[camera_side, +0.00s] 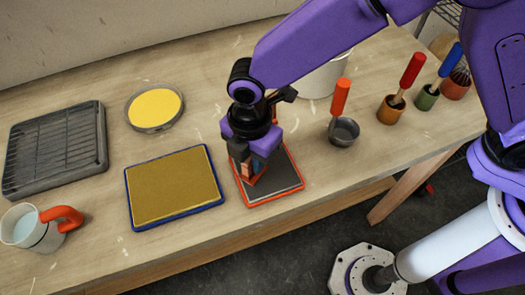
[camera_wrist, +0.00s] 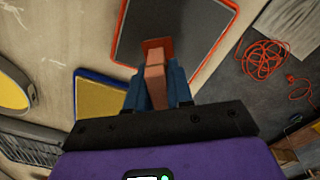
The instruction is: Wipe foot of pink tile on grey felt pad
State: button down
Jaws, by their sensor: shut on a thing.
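The grey felt pad (camera_side: 284,180) lies in an orange-red frame near the table's front edge, and it also shows at the top of the wrist view (camera_wrist: 200,25). My gripper (camera_side: 252,172) points down over the left part of this pad. In the wrist view its blue fingers (camera_wrist: 157,88) are shut on the pink tile (camera_wrist: 155,72), which stands out between them towards the pad. A darker reddish patch shows around the tile's far end. I cannot tell whether the tile's foot touches the felt.
A mustard pad (camera_side: 173,188) in a blue frame lies left of the felt pad. A yellow round dish (camera_side: 155,106), a dark rack (camera_side: 55,150) and a mug (camera_side: 28,228) stand further left. A metal cup (camera_side: 345,133) with an orange-handled tool stands to the right.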

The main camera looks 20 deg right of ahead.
jog(key=shift+a, duration=0.6)
jog(key=shift+d+r, duration=0.1)
jog(key=shift+d, duration=3.9)
jog(key=shift+a, duration=4)
jog(key=shift+d, duration=4)
jog(key=shift+a, duration=4)
